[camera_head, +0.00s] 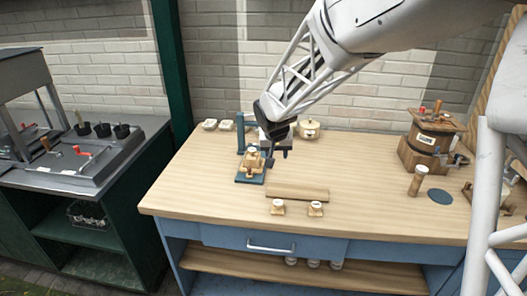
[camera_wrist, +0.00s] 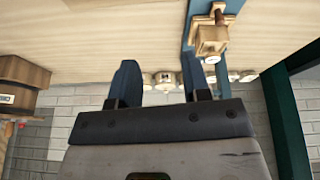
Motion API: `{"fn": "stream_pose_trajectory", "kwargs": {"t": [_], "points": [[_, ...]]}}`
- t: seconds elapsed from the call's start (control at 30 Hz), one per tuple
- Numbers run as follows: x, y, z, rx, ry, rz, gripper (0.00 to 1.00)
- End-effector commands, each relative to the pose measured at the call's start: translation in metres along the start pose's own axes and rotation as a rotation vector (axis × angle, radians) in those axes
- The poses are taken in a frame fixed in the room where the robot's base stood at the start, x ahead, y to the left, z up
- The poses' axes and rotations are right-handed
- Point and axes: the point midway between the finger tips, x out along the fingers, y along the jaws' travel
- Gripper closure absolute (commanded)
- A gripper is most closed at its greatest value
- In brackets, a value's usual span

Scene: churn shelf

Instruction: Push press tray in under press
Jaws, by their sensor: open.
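The press stands at the back left of the wooden table, with a blue post (camera_head: 241,132) and a blue base plate (camera_head: 250,178). A wooden block with a knob (camera_head: 252,160), apparently on the press tray, sits at the front of the base. It also shows in the wrist view (camera_wrist: 209,40), on a blue strip. I cannot tell the tray's edges from the base. My gripper (camera_head: 278,156) is open and empty, pointing down just right of the block, apart from it. My gripper's two dark fingers (camera_wrist: 158,78) are spread in the wrist view. My wrist partly hides the press head.
A wooden board (camera_head: 297,193) and two small wooden pieces (camera_head: 278,207) lie in front. Pale pots (camera_head: 218,125) and a round lidded pot (camera_head: 309,130) stand behind. A wooden churn (camera_head: 434,143) stands at the right.

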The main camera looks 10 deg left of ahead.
Motion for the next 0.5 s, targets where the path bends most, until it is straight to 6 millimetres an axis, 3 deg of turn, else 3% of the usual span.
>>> {"fn": "stream_pose_trajectory", "kwargs": {"t": [0.3,0.5], "points": [[0.061,-0.072,-0.033,-0.031,0.022,-0.022,0.56],[0.084,-0.098,-0.041,-0.04,0.03,-0.031,0.56]]}}
